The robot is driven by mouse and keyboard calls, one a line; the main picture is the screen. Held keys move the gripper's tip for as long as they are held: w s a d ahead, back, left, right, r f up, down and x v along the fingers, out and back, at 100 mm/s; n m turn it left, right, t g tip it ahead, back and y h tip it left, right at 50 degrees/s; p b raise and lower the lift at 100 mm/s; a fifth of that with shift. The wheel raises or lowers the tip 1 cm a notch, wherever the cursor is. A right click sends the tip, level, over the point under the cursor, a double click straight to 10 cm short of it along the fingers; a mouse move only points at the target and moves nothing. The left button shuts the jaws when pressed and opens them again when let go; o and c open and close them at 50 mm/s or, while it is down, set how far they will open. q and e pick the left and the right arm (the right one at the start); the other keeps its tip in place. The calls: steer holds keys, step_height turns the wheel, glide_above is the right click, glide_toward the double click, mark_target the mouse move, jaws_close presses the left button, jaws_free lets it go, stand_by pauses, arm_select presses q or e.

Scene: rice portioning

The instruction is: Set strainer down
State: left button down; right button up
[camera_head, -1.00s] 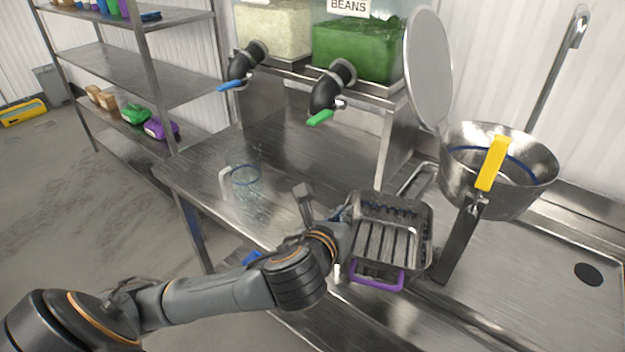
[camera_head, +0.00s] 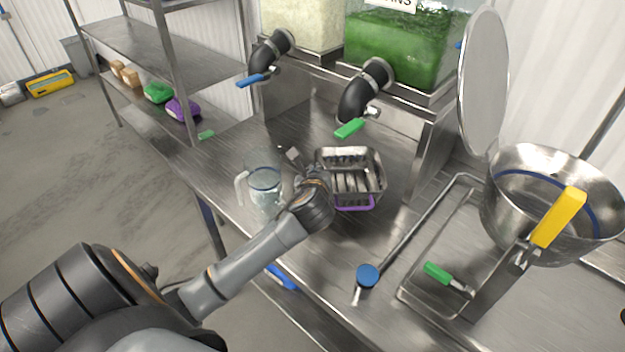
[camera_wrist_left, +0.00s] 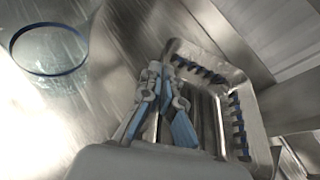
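The strainer (camera_head: 378,176) is a metal basket with slats and a purple handle, on or just above the steel counter below the dispensers. In the left wrist view the strainer (camera_wrist_left: 245,115) fills the middle and right. My left gripper (camera_head: 305,172) is at its left side. In the wrist view the left gripper's blue-padded fingers (camera_wrist_left: 162,85) are close together at the strainer's near left wall, holding it. The exact contact is hidden. I cannot tell whether the strainer's base touches the counter. My right gripper is not in view.
A clear jug (camera_head: 264,190) stands just left of the strainer. The green-handled spout (camera_head: 365,92) and blue-handled spout (camera_head: 270,55) hang behind. A pot with a yellow handle (camera_head: 558,218) is at right. Bare counter (camera_head: 325,240) lies in front.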

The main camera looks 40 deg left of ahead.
arm_select(q)
steer(key=a+f, duration=0.1)
steer(key=f, duration=0.1)
steer(key=w+f, duration=0.1)
steer(key=a+f, duration=0.1)
steer(key=f, duration=0.1)
steer(key=shift+w+a+f+p, duration=0.3)
steer(key=shift+w+f, duration=0.05)
steer(key=shift+f, duration=0.5)
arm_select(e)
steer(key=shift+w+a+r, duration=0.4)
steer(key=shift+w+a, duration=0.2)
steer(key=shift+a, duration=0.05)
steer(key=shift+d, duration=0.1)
arm_select(q)
steer(key=c, duration=2)
jaws_free()
steer(key=shift+f, duration=0.2)
steer(key=shift+c, duration=0.2)
steer(key=o, duration=0.5)
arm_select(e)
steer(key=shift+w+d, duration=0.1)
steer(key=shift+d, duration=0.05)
